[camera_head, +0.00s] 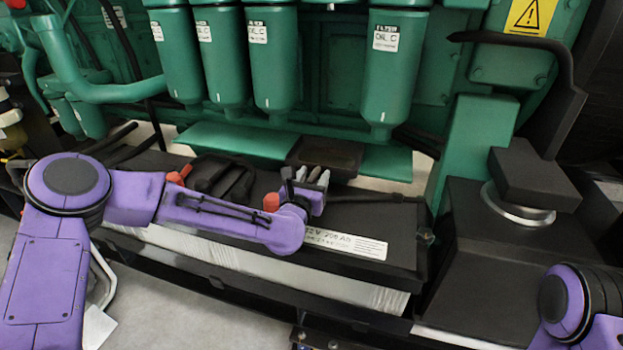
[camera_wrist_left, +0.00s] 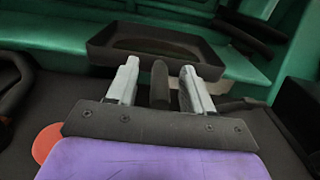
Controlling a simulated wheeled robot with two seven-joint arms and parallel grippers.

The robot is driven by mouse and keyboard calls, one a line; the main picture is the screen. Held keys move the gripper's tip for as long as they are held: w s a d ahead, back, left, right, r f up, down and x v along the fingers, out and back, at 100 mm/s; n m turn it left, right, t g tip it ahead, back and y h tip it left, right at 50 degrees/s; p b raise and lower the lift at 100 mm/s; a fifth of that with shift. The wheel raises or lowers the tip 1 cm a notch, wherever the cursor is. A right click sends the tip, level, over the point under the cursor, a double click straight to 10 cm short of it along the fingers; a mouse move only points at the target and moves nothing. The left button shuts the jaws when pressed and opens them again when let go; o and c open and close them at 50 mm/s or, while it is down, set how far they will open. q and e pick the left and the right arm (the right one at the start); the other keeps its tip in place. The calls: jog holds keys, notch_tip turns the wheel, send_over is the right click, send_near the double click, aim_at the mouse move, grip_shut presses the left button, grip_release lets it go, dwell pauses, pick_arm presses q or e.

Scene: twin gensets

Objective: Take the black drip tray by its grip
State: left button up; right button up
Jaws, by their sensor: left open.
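The black drip tray (camera_head: 335,150) sits under the green canisters, by a green ledge. In the left wrist view the shallow tray (camera_wrist_left: 100,50) is just ahead of my fingers, with a dark greenish patch inside. Its grip, a short dark bar (camera_wrist_left: 160,86), points toward me. My left gripper (camera_head: 316,177) is open in front of the tray. In the left wrist view its two pale fingers (camera_wrist_left: 160,72) stand on either side of the grip, with a visible gap on each side. My right gripper is out of view; only part of that arm shows at the lower right.
A black battery box with a white label (camera_head: 345,243) lies below my left gripper. Green canisters (camera_head: 394,70) hang above the tray. Red caps (camera_head: 180,174) and dark cables lie to the left. A black block on a round metal neck (camera_head: 535,175) stands at the right.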

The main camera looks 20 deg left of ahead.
pick_arm(q)
jog(key=shift+r, duration=0.1)
grip_shut()
